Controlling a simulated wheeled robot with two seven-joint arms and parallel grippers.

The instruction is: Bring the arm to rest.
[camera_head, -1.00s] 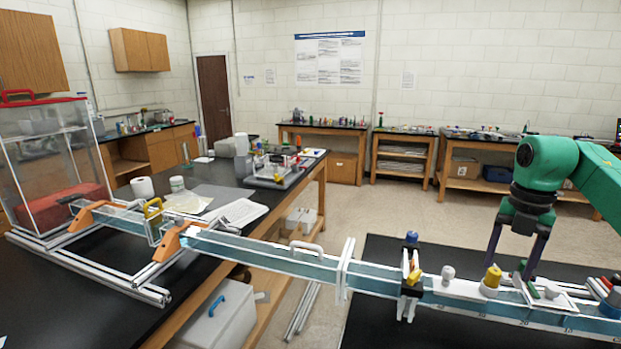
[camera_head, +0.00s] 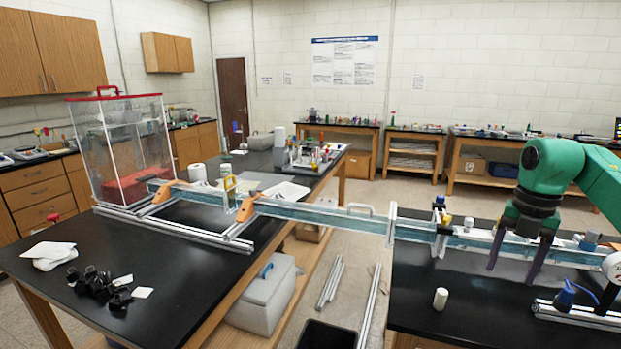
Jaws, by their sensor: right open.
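My right gripper (camera_head: 520,257), with dark fingers on a green arm, shows at the right of the head view. Its fingers point down and stand apart with nothing seen between them. It hangs in front of the long rail (camera_head: 310,215) with blue-tinted sides, which it partly covers; I cannot tell whether it touches the rail. My left gripper is out of view.
A white cylinder (camera_head: 440,298) stands on the right black table (camera_head: 405,290) left of the gripper. A metal base with a blue part (camera_head: 565,293) lies near the right edge. A clear red-topped box (camera_head: 125,145) stands at left. A floor gap separates the tables.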

